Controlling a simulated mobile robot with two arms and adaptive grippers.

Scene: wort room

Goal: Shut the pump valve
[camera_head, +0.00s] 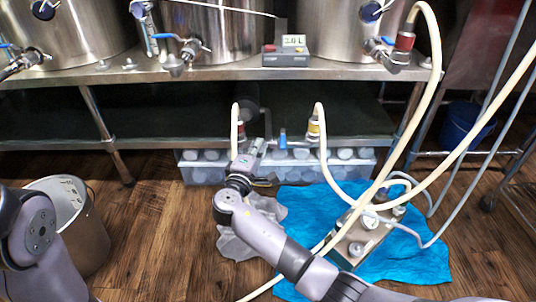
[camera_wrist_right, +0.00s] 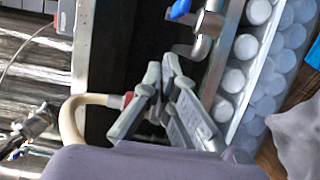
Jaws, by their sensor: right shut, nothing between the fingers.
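The pump valve shows a small blue handle (camera_head: 283,138) standing roughly upright under the steel table, between two hose fittings. In the right wrist view, the blue handle (camera_wrist_right: 180,9) is at the top edge, beside a metal valve body (camera_wrist_right: 207,28). My right gripper (camera_head: 257,146) is left of the handle, near the left hose fitting, and apart from the handle. In the wrist view, my right gripper's fingers (camera_wrist_right: 161,72) are together and empty. My left arm shows at the lower left, but its gripper is out of view.
A clear bin of white round pieces (camera_head: 205,172) stands behind the gripper. Cream hoses (camera_head: 323,160) run from the fittings. A pump unit (camera_head: 362,235) lies on a blue cloth (camera_head: 420,262) at right. A bucket (camera_head: 88,240) stands at left. The table edge (camera_head: 215,74) overhangs the fittings.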

